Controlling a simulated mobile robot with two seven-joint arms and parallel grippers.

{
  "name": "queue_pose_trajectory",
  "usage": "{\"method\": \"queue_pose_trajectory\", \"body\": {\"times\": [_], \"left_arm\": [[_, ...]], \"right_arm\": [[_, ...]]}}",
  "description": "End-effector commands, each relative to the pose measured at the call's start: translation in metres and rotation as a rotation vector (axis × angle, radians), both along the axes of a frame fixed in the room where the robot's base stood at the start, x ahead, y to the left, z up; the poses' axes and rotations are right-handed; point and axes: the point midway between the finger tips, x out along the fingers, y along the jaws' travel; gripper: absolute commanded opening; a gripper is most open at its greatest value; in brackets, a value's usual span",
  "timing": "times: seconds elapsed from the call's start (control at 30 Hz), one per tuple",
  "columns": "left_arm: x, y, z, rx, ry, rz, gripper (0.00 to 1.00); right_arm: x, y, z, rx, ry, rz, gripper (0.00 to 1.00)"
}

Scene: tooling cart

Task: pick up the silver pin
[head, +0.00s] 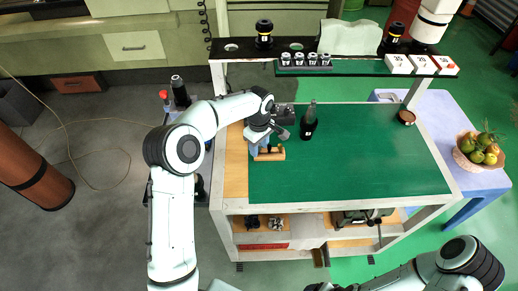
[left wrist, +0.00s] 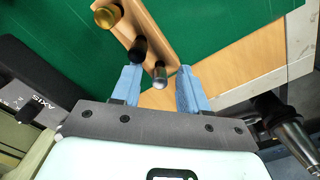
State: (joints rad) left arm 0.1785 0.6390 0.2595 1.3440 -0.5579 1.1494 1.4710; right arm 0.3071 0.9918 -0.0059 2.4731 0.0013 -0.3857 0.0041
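The silver pin (left wrist: 160,76) stands at the near end of a small wooden block (left wrist: 150,32), beside a black pin (left wrist: 138,48) and a brass pin (left wrist: 106,16). In the head view the block (head: 270,155) lies at the left of the green mat, and the silver pin is hard to make out by my gripper. My left gripper (left wrist: 158,78) is open, its blue fingers on either side of the silver pin, with visible gaps. It also shows in the head view (head: 259,146). My right arm is low at the right of the head view; its gripper is not clearly visible.
A dark bottle (head: 309,124) and a dark grey block (head: 283,114) stand near the left gripper. A small brown bowl (head: 406,117) sits at the far right. A shelf with tool holders (head: 304,60) runs along the back. The mat's middle is clear.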

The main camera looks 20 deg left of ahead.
Motion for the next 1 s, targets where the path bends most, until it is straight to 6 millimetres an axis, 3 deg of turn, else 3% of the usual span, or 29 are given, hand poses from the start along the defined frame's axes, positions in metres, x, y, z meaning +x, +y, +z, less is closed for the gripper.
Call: {"method": "queue_pose_trajectory", "body": {"times": [0.03,0.1,0.13,0.47,0.63,0.77,1.0], "left_arm": [[0.000,0.000,0.000,0.000,0.000,0.000,0.27],[0.000,0.000,0.000,0.000,0.000,0.000,0.04],[0.000,0.000,0.000,0.000,0.000,0.000,0.00],[0.000,0.000,0.002,0.000,-0.001,0.001,0.00],[0.001,0.000,0.012,0.000,-0.003,0.001,0.00],[0.002,0.000,0.029,0.001,-0.007,0.001,0.00],[0.002,0.000,0.083,0.000,-0.009,0.001,0.00]], "right_arm": [[0.000,0.000,0.000,0.000,0.000,0.000,0.78],[0.000,0.000,0.000,0.000,0.000,0.000,0.78],[0.000,0.000,0.000,0.000,0.000,0.000,0.78],[0.000,0.000,0.000,0.000,0.000,0.000,0.78],[0.001,0.000,0.001,0.000,-0.001,0.000,0.78],[0.003,0.000,0.003,0.000,-0.003,0.000,0.78],[0.014,0.000,0.011,0.000,-0.016,0.000,0.78]]}}
